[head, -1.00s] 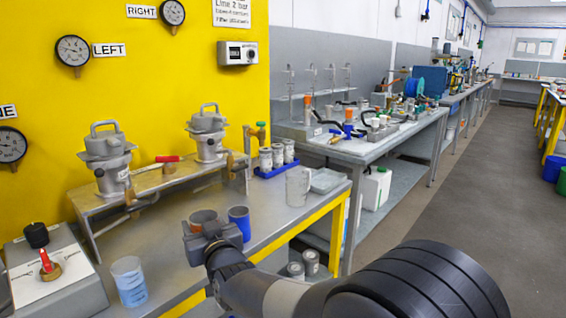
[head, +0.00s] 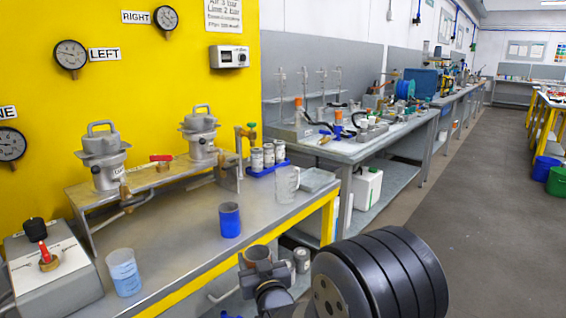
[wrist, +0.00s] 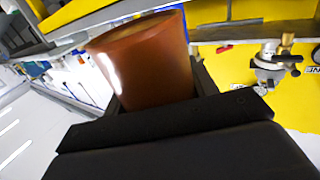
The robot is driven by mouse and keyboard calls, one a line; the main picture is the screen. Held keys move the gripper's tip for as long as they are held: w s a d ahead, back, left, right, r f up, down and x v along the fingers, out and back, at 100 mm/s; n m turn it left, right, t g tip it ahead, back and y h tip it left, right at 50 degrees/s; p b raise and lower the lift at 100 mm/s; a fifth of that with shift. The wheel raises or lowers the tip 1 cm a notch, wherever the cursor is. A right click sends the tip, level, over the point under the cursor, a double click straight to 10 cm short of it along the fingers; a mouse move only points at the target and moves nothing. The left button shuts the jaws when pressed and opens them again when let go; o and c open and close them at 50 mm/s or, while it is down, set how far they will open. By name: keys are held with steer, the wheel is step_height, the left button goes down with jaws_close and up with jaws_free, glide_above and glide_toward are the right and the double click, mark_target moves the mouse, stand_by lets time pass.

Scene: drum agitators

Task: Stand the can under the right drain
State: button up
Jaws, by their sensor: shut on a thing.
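My gripper (head: 258,272) is shut on a brown, copper-coloured can (head: 257,254). The can fills the middle of the wrist view (wrist: 148,62), between the dark jaws, and looks tilted there. In the head view it overlaps the bench's yellow front edge, right of and below the blue cup. The right filter housing (head: 200,136) stands on a raised metal shelf; a brass drain fitting (head: 222,162) shows near its lower right. The left housing (head: 103,160) has its brass drain (head: 126,190) at its lower right. The can is away from both drains.
A blue cup (head: 229,221) stands on the bench (head: 180,245). A clear beaker (head: 286,184) and a blue rack of tins (head: 267,169) are at the back right. A blue-tinted beaker (head: 123,273) and a control box (head: 50,272) are at the left. Bare bench lies below the shelf.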

steer(key=s+d+f+m+h, duration=0.1)
steer(key=s+d+f+h, duration=0.2)
steer(key=d, duration=0.4)
steer(key=s+d+f+m+t+h, duration=0.1)
steer(key=s+d+f+m, duration=0.15)
steer(key=d+f, duration=0.45)
steer(key=s+d+f+m+h, duration=0.1)
steer(key=s+d+f+h, duration=0.2)
steer(key=d, duration=0.5)
step_height(320, 180, up, 15)
steer(key=w+y+p, duration=0.1)
steer(key=w+p, duration=0.1)
steer(key=p, duration=1.8)
steer(key=s+f, duration=0.5)
steer(key=shift+f, duration=0.15)
